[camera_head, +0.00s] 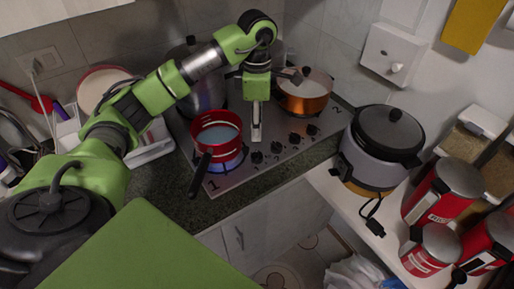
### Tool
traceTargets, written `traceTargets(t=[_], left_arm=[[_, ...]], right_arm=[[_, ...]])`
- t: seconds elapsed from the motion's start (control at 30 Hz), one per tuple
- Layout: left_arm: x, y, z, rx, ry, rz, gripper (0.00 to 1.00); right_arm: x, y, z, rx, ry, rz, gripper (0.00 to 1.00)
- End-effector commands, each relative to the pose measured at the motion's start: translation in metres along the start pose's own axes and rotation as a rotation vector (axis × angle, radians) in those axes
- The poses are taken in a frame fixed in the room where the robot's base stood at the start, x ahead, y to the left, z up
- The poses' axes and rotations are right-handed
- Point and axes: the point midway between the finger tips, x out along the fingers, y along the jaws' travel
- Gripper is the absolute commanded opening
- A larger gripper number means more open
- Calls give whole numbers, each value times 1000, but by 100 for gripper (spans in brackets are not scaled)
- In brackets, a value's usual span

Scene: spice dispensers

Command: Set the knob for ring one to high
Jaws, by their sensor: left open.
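The steel cooktop (233,177) has a row of several black knobs along its front edge. The knob nearest the printed "1" (257,157) is at the left end of the row. A "2" is printed past the right end. My left gripper (256,132) points down over the cooktop, just behind that left-end knob and apart from it in the picture. It is open and seems empty; its fingers are seen nearly edge-on. The knob's pointer is too small to read. My right gripper is not in view.
A red saucepan (216,130) stands left of my gripper, with a blue glow under it and its black handle jutting forward. A copper pot (304,97) stands behind right. A rice cooker (372,160) and red canisters (437,195) stand at the right.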

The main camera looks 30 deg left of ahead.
Motion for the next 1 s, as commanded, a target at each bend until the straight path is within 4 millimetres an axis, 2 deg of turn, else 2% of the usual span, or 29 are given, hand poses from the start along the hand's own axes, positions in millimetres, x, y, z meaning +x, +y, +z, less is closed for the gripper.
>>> traceTargets(t=[0.17,0.3,0.5,0.7,0.97,1.0], left_arm=[[37,-2,-1,2,4,-5,43],[66,-1,-1,2,4,-4,43],[99,-1,0,2,2,-2,43],[115,0,-1,4,1,1,43],[117,0,0,4,1,2,43],[117,0,0,4,1,2,40]], right_arm=[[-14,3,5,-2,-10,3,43],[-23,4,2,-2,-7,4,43],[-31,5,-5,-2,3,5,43],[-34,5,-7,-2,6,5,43],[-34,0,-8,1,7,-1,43],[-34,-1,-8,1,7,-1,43]])
